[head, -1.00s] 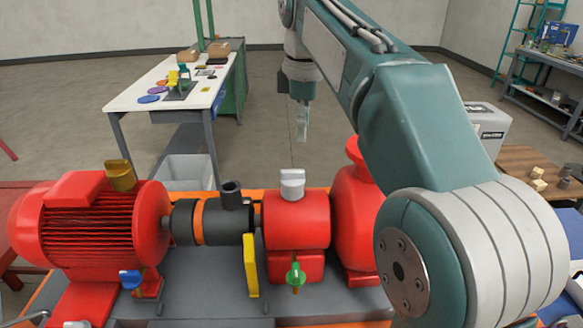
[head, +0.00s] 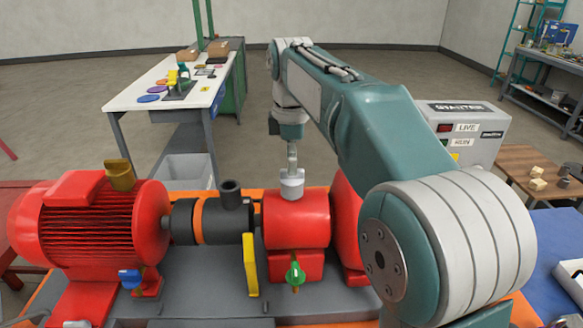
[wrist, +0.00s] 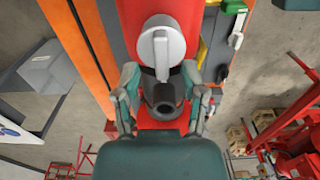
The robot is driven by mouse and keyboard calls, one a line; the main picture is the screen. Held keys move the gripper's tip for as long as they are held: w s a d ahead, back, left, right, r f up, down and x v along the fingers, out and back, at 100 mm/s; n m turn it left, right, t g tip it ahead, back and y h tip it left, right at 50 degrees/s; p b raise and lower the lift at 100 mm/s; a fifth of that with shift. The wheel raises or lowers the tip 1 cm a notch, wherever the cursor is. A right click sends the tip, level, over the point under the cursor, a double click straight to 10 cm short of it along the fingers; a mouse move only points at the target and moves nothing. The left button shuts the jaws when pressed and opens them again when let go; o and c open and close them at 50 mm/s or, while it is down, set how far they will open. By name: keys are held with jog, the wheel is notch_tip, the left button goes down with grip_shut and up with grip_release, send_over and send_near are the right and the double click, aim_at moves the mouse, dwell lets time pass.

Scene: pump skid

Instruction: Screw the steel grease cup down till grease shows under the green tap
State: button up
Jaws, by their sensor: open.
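The steel grease cup (head: 292,188) stands upright on top of the red pump housing (head: 297,225). In the wrist view the cup (wrist: 162,42) shows as a round grey cap with a raised bar across it. My gripper (head: 292,160) points down just above the cup in the head view. In the wrist view my gripper (wrist: 161,74) has its two fingers spread, with the cup just beyond the fingertips; I cannot tell whether they touch it. The green tap (head: 295,273) is on the housing's front, below the cup. I cannot make out grease under it.
A red motor (head: 100,225) with a brass cup (head: 120,175) is at the left. A blue tap (head: 131,278), a black upright pipe (head: 231,193) and a yellow plate (head: 250,265) are nearby. A grey control box (head: 470,130) stands behind at the right.

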jog(key=shift+f, duration=1)
grip_shut()
jog(key=shift+m, duration=0.4)
jog(key=m, duration=0.7)
jog(key=shift+m, duration=0.3)
jog(key=m, duration=0.3)
jog(key=shift+m, duration=2.1)
jog(key=shift+f, duration=0.1)
